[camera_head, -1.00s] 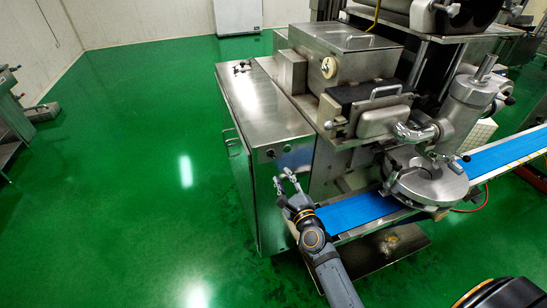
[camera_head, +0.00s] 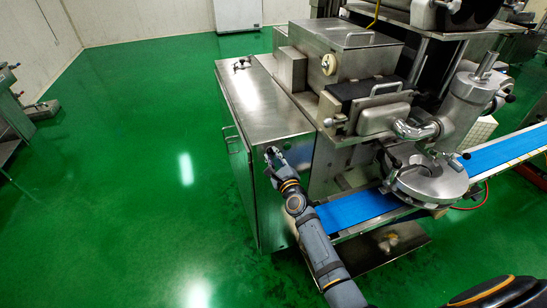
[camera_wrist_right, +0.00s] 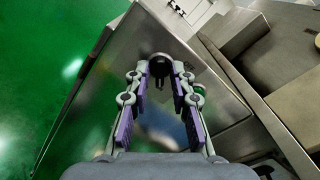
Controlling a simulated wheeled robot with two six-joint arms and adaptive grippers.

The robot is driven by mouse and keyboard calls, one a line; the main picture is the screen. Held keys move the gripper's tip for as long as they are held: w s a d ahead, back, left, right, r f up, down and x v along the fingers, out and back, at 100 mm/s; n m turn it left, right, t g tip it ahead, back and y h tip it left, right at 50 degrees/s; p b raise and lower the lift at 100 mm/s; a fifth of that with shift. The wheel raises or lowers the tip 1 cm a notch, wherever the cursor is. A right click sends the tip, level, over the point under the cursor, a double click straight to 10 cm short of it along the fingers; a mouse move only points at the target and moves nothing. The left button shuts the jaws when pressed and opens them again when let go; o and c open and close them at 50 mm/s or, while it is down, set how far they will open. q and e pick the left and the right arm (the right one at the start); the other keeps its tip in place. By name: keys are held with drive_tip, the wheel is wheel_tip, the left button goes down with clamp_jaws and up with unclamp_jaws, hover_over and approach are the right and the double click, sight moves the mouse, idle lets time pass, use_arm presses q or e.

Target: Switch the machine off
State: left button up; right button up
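The encrusting machine (camera_head: 270,110) is a steel cabinet with a hopper block on top. My right gripper (camera_head: 273,154) is at the upper part of the cabinet's front face and hides the small controls there. In the right wrist view a round black knob (camera_wrist_right: 160,65) sits between the tips of my right gripper (camera_wrist_right: 160,72), on the steel panel. Its purple-padded fingers stand apart, one on each side of the knob. I cannot tell whether they touch it. A small green control (camera_wrist_right: 199,89) shows partly behind the right finger. My left gripper is not in view.
A blue conveyor belt (camera_head: 355,210) runs out to the right of my right arm, under a round steel head (camera_head: 430,180). A steel plate (camera_head: 385,247) lies low beneath the belt. The green floor (camera_head: 130,200) left of the cabinet is clear.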

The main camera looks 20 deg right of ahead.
clamp_jaws()
drive_tip(key=n, duration=0.4)
drive_tip(key=shift+f, duration=0.1)
drive_tip(key=n, duration=0.4)
drive_tip(key=shift+n+b, duration=0.3)
drive_tip(key=shift+b, duration=0.05)
drive_tip(key=n, duration=0.4)
drive_tip(key=shift+f+n+b, duration=0.1)
drive_tip(key=shift+n+b, duration=0.2)
drive_tip(key=n+b, duration=0.1)
drive_tip(key=n, duration=0.3)
drive_tip(key=shift+n, duration=0.3)
